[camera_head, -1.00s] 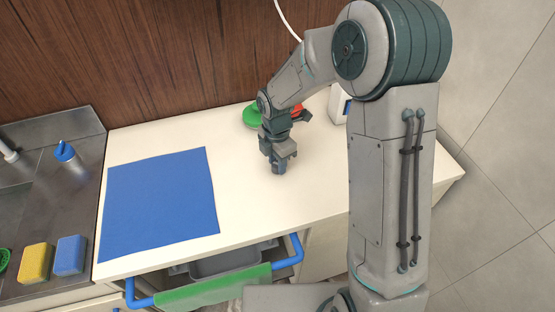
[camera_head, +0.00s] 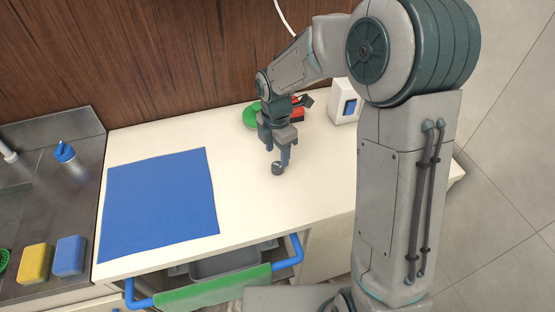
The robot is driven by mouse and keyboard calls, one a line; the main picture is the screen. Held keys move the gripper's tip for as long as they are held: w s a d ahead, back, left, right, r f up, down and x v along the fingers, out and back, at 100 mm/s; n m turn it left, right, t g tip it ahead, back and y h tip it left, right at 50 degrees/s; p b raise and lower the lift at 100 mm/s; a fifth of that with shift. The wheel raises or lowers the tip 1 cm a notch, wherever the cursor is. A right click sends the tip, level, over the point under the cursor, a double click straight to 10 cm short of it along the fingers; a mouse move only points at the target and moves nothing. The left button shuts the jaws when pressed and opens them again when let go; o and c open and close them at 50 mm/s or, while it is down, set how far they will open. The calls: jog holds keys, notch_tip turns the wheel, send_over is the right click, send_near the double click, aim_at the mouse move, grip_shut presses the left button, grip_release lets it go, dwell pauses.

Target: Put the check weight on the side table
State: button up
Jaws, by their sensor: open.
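The check weight seems to be the small dark grey piece (camera_head: 277,169) on the cream tabletop (camera_head: 240,190), right of the blue mat. My gripper (camera_head: 277,155) points down just above it, with its two fingers apart and a gap between them. The fingertips are close to the top of the weight; I cannot tell whether they touch it. Which surface is the side table is not clear from this view.
A blue mat (camera_head: 158,205) covers the left of the tabletop. Behind my gripper are a green object (camera_head: 250,117), a red object (camera_head: 297,112) and a white box (camera_head: 344,103). A blue rail (camera_head: 290,258) with a green cloth (camera_head: 205,291) runs along the front.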

aim_at(277, 165)
notch_tip(277, 165, up, 8)
jog(key=f, duration=0.1)
jog(key=s+d+r+m+t, duration=0.1)
jog(key=s+d+r+m, duration=0.1)
jog(key=s+d+m, duration=0.5)
jog(key=s+d+r+m+t, duration=0.2)
jog(key=s+d+m, duration=0.5)
jog(key=s+m, duration=0.5)
jog(key=shift+s+r+m, duration=0.3)
jog(key=shift+r+m, duration=0.2)
jog(key=shift+m, duration=2.4)
